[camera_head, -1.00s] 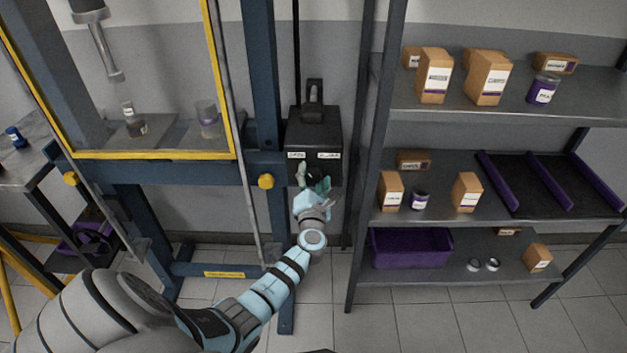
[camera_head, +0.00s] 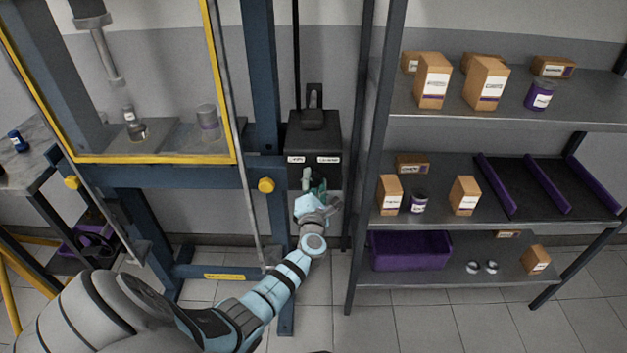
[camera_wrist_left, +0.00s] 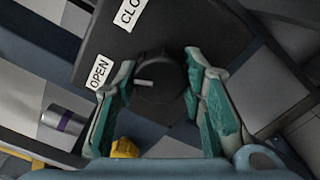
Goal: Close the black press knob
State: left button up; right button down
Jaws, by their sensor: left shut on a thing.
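The black press knob (camera_wrist_left: 158,78) is round with a white pointer mark. It sits on the front of a dark control box (camera_head: 313,137) with labels reading OPEN (camera_wrist_left: 99,72) and, partly cut off, CLO. The mark points left in the left wrist view, towards the OPEN side. My left gripper (camera_head: 314,184) is at the front of the box and hides the knob in the head view. In the left wrist view its teal-padded fingers stand on either side of the knob, shut on it. My right gripper is not in view.
The yellow-edged press frame (camera_head: 150,157) stands left of the box. A metal shelf rack (camera_head: 500,107) with boxes and cans stands close on the right, its upright (camera_head: 365,180) near my gripper. A purple bin (camera_head: 410,251) sits on the low shelf.

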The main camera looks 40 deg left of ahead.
pick_arm(q)
jog(key=m+p, duration=0.3)
jog(key=m, duration=0.3)
jog(key=m+p, duration=0.1)
jog(key=m, duration=0.2)
jog(key=shift+m, duration=0.3)
jog(key=shift+m+p, duration=0.55)
jog(key=shift+m, duration=0.55)
jog(key=o, duration=1.2)
jog(key=shift+d, duration=0.1)
jog(key=v, duration=1.2)
jog(key=shift+w, duration=0.1)
